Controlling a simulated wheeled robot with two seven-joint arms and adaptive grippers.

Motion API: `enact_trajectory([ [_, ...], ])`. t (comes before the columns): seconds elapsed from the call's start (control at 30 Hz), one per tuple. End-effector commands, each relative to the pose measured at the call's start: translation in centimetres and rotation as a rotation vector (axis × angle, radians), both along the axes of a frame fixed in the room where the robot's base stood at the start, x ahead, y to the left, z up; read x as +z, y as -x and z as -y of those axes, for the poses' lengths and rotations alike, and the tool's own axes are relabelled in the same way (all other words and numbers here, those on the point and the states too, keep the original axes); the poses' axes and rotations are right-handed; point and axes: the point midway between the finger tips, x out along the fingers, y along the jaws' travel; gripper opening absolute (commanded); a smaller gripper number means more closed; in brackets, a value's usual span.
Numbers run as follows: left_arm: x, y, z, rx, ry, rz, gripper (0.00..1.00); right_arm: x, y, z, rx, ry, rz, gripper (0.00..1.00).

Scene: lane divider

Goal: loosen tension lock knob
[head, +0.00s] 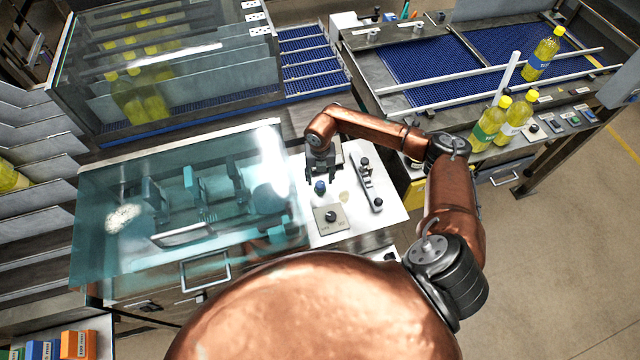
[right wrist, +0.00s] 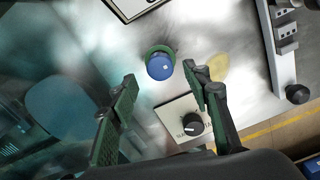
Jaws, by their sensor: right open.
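My right gripper (head: 322,179) is open above the white panel, and its two fingers also show in the right wrist view (right wrist: 159,73). A blue knob (head: 320,187) on a green collar lies between and just beyond the fingertips; the right wrist view shows it from above (right wrist: 160,66). No grip on it shows, and I cannot tell whether a finger touches it. A black dial (head: 331,216) with a pointer sits on a square labelled plate, nearer the wrist. A metal bracket (head: 367,184) carries black knobs to the right. No readable label names the tension lock knob. My left gripper is out of view.
A clear teal cover (head: 120,215) stands left of the panel over machinery. A conveyor (head: 415,75) with rails and yellow bottles (head: 515,115) is at the back right. Glass-sided lanes (head: 165,75) stand at the back left. Open floor lies at right.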

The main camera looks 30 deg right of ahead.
Motion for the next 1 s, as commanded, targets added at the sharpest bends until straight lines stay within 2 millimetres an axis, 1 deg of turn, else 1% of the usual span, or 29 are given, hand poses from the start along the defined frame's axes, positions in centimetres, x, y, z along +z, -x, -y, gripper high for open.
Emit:
enact_trajectory([
  [0.1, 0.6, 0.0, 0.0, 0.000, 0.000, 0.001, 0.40, -1.9, 0.1, 0.0, -0.002, 0.000, -0.003, 0.44],
  [0.3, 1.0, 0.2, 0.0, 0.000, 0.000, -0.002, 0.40, -4.1, 0.1, 0.1, -0.002, 0.000, -0.001, 0.44],
  [0.43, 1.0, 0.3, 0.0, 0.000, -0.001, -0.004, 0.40, -4.7, 0.1, 0.2, -0.003, 0.000, -0.001, 0.44],
  [0.67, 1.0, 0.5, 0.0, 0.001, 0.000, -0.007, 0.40, -4.8, 0.2, 0.2, -0.004, 0.001, 0.000, 0.44],
  [1.0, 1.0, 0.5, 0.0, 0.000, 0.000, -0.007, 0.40, -4.7, 0.2, 0.3, -0.004, 0.001, 0.000, 0.21],
])
